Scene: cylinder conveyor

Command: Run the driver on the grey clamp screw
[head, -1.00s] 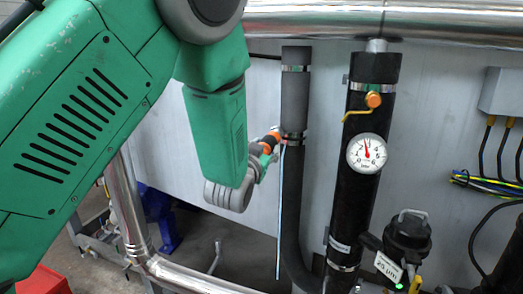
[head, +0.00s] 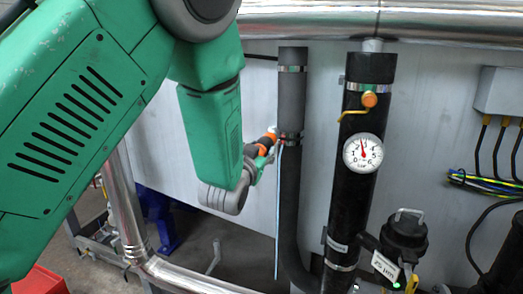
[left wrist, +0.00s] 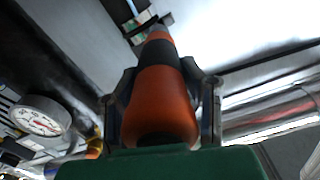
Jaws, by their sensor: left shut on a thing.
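The driver has an orange and black handle. It shows in the head view (head: 268,138) beside the dark grey hose (head: 291,180), and large in the left wrist view (left wrist: 163,100). My left gripper (head: 262,149) is shut around the handle, with a finger on each side of it in the left wrist view (left wrist: 162,105). My right gripper is out of view.
A black pipe with a pressure gauge (head: 363,153) and an orange-handled valve (head: 369,100) stands right of the hose. A thin pale strip (head: 278,215) hangs by the hose. A shiny pipe (head: 380,22) crosses above. A black filter housing (head: 404,236) is at lower right.

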